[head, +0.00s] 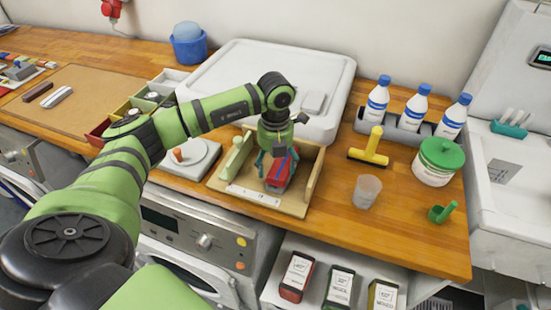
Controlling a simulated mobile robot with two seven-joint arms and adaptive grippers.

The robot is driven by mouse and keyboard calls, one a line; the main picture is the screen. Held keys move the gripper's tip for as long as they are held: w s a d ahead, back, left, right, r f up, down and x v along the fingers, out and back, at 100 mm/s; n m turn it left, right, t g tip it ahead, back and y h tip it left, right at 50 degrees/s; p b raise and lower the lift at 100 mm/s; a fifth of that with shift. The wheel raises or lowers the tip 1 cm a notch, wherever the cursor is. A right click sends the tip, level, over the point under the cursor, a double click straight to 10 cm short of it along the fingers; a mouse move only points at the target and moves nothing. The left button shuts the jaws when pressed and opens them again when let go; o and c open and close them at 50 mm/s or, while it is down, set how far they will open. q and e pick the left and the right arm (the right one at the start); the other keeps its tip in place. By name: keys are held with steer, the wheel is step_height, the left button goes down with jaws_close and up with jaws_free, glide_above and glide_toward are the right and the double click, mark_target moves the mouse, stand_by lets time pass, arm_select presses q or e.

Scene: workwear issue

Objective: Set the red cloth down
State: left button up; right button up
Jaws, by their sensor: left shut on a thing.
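The red cloth (277,177) is a small red bundle inside a shallow wooden tray (281,211) near the counter's front edge. My left gripper (276,163) points down over the tray and is shut on the cloth. The gripper fingers cover the upper part of the cloth. I cannot tell whether the cloth touches the tray floor. My right gripper is not in view.
A white basin lid (325,72) lies behind the tray. Wooden counter shows between the tray and cup.

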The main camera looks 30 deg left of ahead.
arm_select(q)
steer(key=shift+f, duration=0.25)
steer(key=shift+f, duration=0.2)
steer(key=o, duration=1.1)
